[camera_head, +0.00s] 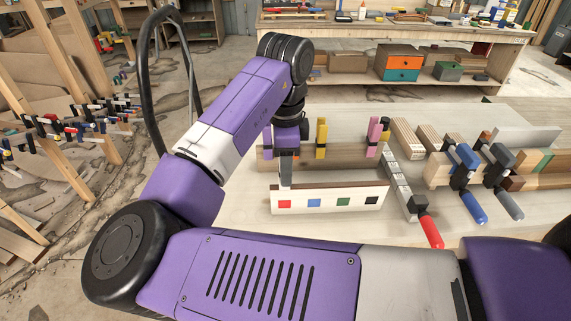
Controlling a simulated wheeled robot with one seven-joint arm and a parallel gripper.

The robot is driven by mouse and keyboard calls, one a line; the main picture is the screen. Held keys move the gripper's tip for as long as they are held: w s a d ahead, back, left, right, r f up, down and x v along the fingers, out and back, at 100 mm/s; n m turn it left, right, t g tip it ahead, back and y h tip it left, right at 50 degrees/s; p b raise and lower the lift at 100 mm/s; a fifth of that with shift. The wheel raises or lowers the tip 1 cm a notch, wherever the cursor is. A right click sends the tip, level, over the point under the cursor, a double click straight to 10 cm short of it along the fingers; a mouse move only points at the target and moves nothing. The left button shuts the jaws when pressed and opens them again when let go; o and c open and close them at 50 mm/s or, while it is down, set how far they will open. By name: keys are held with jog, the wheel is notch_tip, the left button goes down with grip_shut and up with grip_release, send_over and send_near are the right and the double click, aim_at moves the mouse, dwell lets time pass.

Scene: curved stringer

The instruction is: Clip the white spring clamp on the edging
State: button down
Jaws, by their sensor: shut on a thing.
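My gripper (286,158) points down at the left part of a long brown wooden strip, which looks like the edging (345,158). A yellow clamp (321,138) and a pink clamp (373,136) stand upright on the strip to the right, apart from each other.
A white board (365,199) with red, blue, green and black squares stands just in front of the strip. Bar clamps with red (431,231), blue (474,208) and grey handles and wooden blocks crowd the right. A workbench (450,35) stands behind.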

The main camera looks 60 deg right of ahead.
jog(key=shift+f, duration=0.15)
jog(key=shift+f+b, duration=0.65)
jog(key=shift+f, duration=0.3)
jog(key=shift+f, duration=0.1)
jog(key=shift+f+b, duration=0.3)
jog(key=shift+f, duration=0.2)
jog(key=shift+f, duration=0.15)
dwell(0.4)
jog(key=shift+f, duration=0.4)
jog(key=c, duration=0.7)
grip_release()
